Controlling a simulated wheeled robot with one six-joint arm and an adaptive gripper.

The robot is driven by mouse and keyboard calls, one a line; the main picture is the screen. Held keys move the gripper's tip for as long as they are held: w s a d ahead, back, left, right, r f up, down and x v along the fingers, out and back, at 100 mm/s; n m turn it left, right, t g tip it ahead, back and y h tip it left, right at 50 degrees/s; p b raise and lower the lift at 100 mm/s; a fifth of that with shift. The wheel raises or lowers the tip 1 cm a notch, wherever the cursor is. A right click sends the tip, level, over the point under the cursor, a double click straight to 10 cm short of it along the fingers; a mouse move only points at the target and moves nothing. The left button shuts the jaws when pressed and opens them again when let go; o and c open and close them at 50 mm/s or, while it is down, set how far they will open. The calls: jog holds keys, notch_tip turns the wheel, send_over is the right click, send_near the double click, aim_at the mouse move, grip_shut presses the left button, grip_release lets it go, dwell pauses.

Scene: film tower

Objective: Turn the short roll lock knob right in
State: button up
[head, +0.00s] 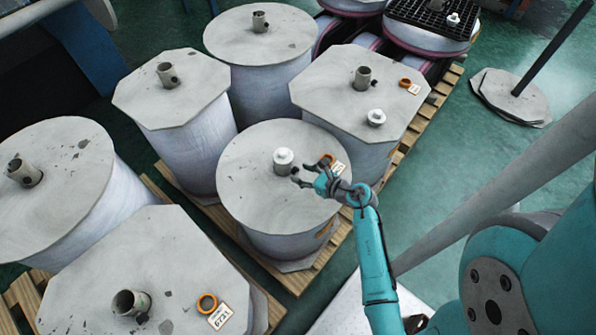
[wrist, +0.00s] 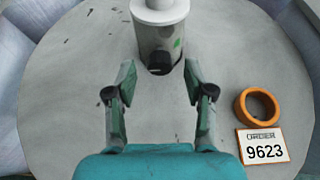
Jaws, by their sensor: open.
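My gripper (head: 308,180) is open and empty above the round grey lid (head: 250,185) of the middle roll. A short grey tube (wrist: 160,40) with a white cap (head: 283,155) stands up from this lid. In the wrist view, a dark knob (wrist: 160,63) sits low on the tube's near side. My two fingers (wrist: 159,82) point at it, one to the left and one to the right, with a gap between them and the knob. How far in the knob is screwed cannot be told.
An orange ring (wrist: 258,105) and a tag reading 9623 (wrist: 263,146) lie on the lid, right of my gripper. Several other wrapped rolls with bare tubes stand close around on wooden pallets. A loose white cap (head: 376,117) sits on the octagonal lid (head: 335,85) behind.

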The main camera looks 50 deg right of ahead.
jog(key=shift+x, duration=1.2)
grip_shut()
